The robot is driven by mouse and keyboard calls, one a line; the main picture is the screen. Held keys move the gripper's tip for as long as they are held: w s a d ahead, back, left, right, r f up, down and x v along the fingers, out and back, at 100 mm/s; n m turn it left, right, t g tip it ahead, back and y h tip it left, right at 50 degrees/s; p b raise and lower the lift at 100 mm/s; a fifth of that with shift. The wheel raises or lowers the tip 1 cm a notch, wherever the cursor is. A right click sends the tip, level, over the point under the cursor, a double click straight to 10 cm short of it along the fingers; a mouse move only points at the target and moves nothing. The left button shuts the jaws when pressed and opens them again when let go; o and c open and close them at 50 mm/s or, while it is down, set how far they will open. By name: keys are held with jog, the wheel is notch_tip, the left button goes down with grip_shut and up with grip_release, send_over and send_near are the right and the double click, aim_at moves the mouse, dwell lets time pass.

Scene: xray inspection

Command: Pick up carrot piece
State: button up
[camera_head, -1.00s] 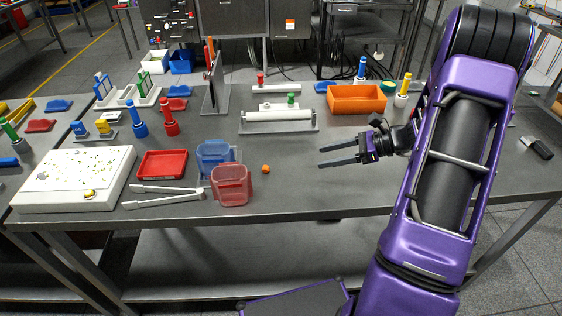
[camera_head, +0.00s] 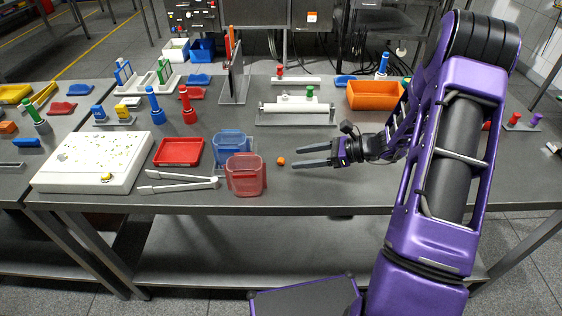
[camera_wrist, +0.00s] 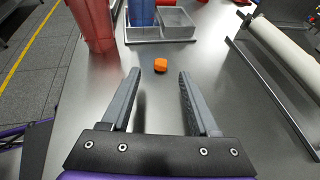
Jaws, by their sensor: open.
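The carrot piece (camera_head: 281,161) is a small orange lump lying on the grey table, just right of the red container. It also shows in the wrist view (camera_wrist: 160,65), ahead of my fingertips and roughly centred between them. My gripper (camera_head: 295,156) is open and empty, its two dark fingers pointing left toward the carrot piece with a small gap left. In the wrist view my gripper (camera_wrist: 158,73) has its fingers spread on either side of clear table.
A translucent red container (camera_head: 246,175) and a blue container (camera_head: 230,147) stand just left of the carrot piece. White tongs (camera_head: 178,182), a red tray (camera_head: 179,152) and a white board (camera_head: 92,163) lie further left. A roller fixture (camera_head: 296,119) and an orange bin (camera_head: 375,96) stand behind.

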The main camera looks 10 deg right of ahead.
aim_at(283, 160)
jog(key=x, duration=0.5)
grip_shut()
